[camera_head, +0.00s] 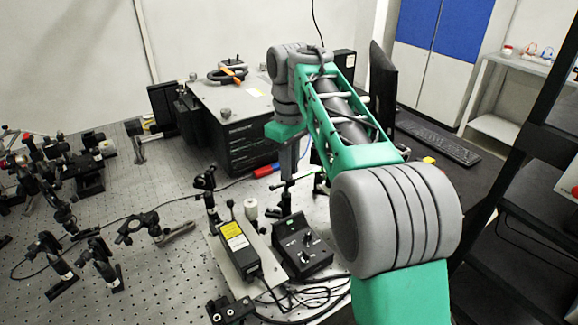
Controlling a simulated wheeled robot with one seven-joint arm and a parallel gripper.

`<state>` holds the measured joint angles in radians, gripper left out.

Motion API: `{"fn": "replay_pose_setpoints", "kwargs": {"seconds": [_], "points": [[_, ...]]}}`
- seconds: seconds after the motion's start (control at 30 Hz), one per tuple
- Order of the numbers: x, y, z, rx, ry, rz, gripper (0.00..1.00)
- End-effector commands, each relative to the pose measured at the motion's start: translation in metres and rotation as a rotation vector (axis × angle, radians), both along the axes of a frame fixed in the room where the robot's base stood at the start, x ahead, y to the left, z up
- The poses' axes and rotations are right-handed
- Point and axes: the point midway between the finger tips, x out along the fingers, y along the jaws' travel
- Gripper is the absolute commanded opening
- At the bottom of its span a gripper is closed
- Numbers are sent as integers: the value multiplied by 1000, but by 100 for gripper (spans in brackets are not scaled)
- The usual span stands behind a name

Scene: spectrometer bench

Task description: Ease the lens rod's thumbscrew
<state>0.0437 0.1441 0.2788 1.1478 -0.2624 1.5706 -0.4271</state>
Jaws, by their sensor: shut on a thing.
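My gripper (287,172) points down beyond the black controller, at the top of a dark post (285,203) on the optical bench. It is shut on a small part there, which I take to be the lens rod's thumbscrew. The fingers hide most of that part, and the lens itself cannot be made out. A thin crosswise rod (303,177) shows just right of the fingertips.
A yellow-labelled box (238,248) and a black controller with knobs (301,246) stand in front, with loose cables (305,298). A large black-sided instrument (246,140) stands behind. Several optic mounts (150,225) stand left.

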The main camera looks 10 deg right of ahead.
Motion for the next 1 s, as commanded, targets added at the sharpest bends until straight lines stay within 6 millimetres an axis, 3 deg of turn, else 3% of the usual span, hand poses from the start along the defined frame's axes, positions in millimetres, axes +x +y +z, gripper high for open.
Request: {"fn": "replay_pose_setpoints", "kwargs": {"seconds": [0.5,1.0], "points": [[0,0,0,0,0,446,0],[1,0,0,0,0,624,0]]}}
